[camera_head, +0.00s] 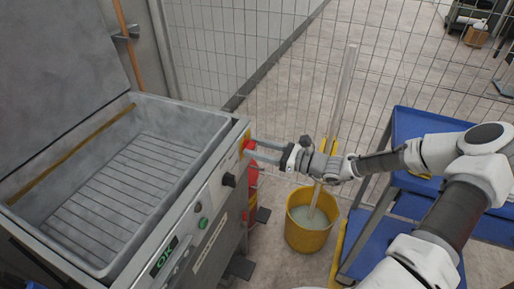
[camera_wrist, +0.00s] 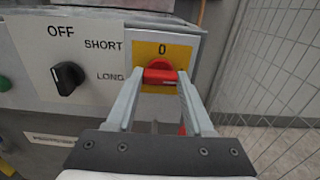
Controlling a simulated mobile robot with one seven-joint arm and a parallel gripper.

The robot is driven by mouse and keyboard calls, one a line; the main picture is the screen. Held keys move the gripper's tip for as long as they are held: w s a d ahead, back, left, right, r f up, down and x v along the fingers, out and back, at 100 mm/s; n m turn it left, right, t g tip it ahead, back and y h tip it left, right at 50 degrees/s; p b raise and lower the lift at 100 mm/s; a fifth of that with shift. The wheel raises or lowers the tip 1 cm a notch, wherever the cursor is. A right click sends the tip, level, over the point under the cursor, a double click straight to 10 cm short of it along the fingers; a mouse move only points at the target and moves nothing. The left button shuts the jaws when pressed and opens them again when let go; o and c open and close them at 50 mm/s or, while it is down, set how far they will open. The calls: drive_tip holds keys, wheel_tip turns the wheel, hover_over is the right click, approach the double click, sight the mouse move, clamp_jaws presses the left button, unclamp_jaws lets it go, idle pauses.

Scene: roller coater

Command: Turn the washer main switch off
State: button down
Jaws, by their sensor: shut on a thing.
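The red main switch (camera_wrist: 160,74) sits on a yellow plate (camera_wrist: 178,50) marked "0" on the washer's front panel. My gripper (camera_wrist: 160,84) has a finger on each side of the red handle and is shut on it. The handle lies roughly level across the plate in the wrist view; its lower part and the plate's lower marks are partly hidden. In the head view my gripper (camera_head: 248,150) reaches in from the right to the panel's right end, and the fingertips hide most of the switch. The grey washer (camera_head: 217,180) stands at left with its lid raised.
A black knob (camera_wrist: 68,78) with OFF, SHORT and LONG labels is left of the switch. A green button (camera_head: 203,223) is further along the panel. A yellow bucket (camera_head: 308,236) and a blue cart (camera_head: 412,125) stand at right. A wire fence (camera_head: 235,45) runs behind.

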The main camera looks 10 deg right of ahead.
drive_tip(key=shift+n, duration=0.3)
drive_tip(key=n+p, duration=0.1)
drive_tip(key=n, duration=0.2)
drive_tip(key=shift+n+p, duration=0.3)
drive_tip(key=n, duration=0.4)
drive_tip(key=shift+n+p, duration=0.3)
drive_tip(key=shift+p, duration=0.1)
drive_tip(key=n, duration=0.9)
drive_tip(key=shift+b, duration=0.35)
drive_tip(key=shift+c, duration=1.4)
unclamp_jaws()
drive_tip(key=shift+d, duration=0.1)
